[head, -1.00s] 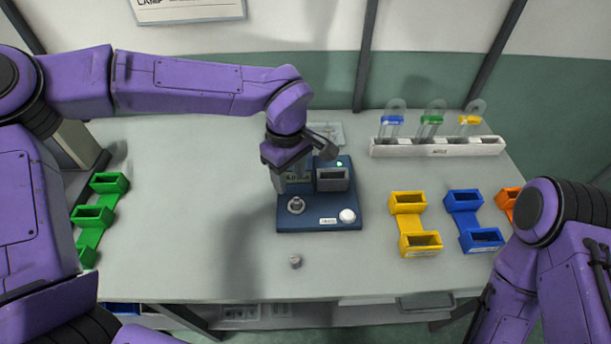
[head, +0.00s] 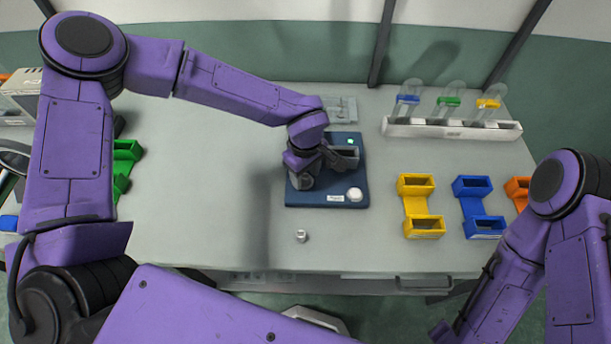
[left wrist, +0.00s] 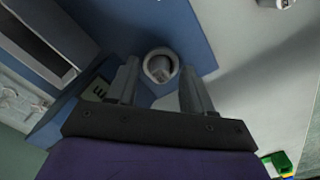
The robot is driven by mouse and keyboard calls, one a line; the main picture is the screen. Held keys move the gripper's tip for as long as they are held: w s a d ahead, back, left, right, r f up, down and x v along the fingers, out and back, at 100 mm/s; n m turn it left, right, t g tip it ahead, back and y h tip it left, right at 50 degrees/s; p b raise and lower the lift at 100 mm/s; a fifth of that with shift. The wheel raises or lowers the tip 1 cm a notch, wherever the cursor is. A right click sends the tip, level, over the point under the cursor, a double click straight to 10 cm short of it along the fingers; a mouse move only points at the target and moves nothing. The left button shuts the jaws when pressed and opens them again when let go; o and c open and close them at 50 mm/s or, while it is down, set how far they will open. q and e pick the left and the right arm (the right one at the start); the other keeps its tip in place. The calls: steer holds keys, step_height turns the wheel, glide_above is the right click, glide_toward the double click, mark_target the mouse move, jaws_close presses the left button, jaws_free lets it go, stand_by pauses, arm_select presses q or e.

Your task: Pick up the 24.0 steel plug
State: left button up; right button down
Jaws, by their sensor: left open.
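A round steel piece (left wrist: 160,66) stands on the blue base and shows between my left fingers in the left wrist view. My left gripper (left wrist: 158,88) is open, with one finger on either side of the piece; I cannot tell whether they touch it. In the head view my left gripper (head: 302,182) is over the front left of the blue base (head: 325,198) and hides the piece. A second small steel cylinder (head: 301,236) stands on the bare table in front of the base. I cannot read a size on either. My right gripper is not in view.
Yellow (head: 417,206) and blue (head: 472,208) holders stand to the right, green ones (head: 124,151) to the left. A white rack (head: 450,130) stands behind. The table left of the base is clear.

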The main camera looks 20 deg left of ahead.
arm_select(q)
steer(key=shift+s+r, duration=0.1)
steer(key=shift+s, duration=0.05)
steer(key=shift+c, duration=0.3)
jaws_close()
